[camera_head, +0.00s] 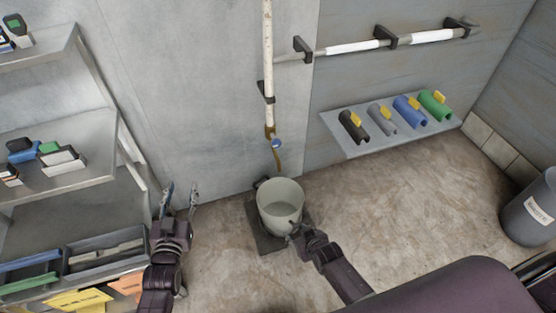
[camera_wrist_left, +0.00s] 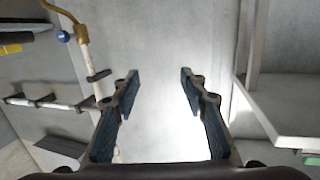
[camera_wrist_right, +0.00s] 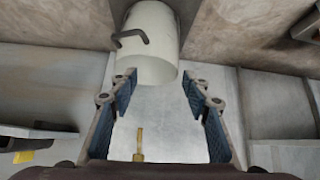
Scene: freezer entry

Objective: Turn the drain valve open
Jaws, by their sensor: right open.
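The drain valve (camera_head: 275,143) has a blue knob and a brass body at the foot of a white vertical pipe. A curved brass spout (camera_head: 278,160) hangs below it. In the left wrist view the blue knob (camera_wrist_left: 63,37) is at upper left, away from the fingers. In the right wrist view a brass piece (camera_wrist_right: 139,145) shows low between the fingers. My left gripper (camera_head: 181,192) is open and empty, left of the valve near the shelf. My right gripper (camera_head: 294,229) is open, in front of the bucket's near rim in the head view; contact cannot be told.
A pale bucket (camera_head: 279,206) with a dark handle (camera_wrist_right: 130,38) stands on a dark base (camera_head: 264,237) below the spout. A shelf unit (camera_head: 75,190) with bins stands at left. A wall shelf (camera_head: 380,140) holds coloured pipe pieces. A grey bin (camera_head: 530,215) stands at right.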

